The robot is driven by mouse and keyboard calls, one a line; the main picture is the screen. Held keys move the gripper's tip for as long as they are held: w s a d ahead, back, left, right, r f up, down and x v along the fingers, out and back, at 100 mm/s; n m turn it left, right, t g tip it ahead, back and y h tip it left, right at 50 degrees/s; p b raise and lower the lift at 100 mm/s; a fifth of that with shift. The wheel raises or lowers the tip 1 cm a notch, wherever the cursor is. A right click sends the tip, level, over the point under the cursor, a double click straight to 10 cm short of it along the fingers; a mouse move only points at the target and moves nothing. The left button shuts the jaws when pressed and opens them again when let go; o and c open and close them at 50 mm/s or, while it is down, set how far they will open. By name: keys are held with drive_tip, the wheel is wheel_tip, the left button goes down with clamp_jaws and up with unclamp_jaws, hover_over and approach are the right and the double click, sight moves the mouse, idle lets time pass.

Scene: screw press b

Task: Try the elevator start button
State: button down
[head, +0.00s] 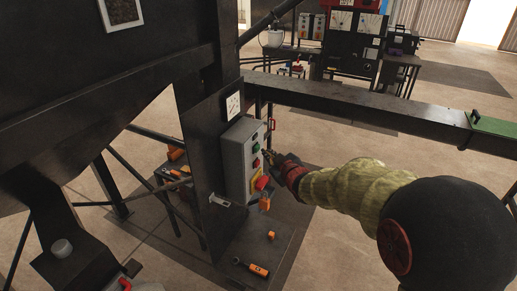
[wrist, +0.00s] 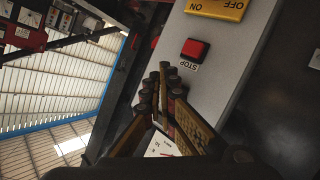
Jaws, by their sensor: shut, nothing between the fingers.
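My gripper (head: 270,155) is just right of the box face, near the upper buttons; contact cannot be told. In the wrist view, my gripper's fingers (wrist: 165,82) are shut and empty, pointing along the box face. A red square button (wrist: 194,48) marked STOP lies ahead of the fingertips, slightly to the right. No green button shows in the wrist view.
A yellow plate with ON and OFF (wrist: 217,8) sits beyond the STOP button. An orange padlock-like piece (head: 265,203) hangs below the box. A dark horizontal beam (head: 345,103) runs behind my gripper. An orange-handled tool (head: 257,270) lies below. Open floor lies to the right.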

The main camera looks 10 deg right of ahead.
drive_tip(key=shift+d, duration=0.1)
drive_tip(key=s+d+p, duration=0.1)
drive_tip(key=d, duration=0.1)
drive_tip(key=s+d, duration=0.2)
drive_tip(key=shift+p, duration=0.4)
idle(0.6)
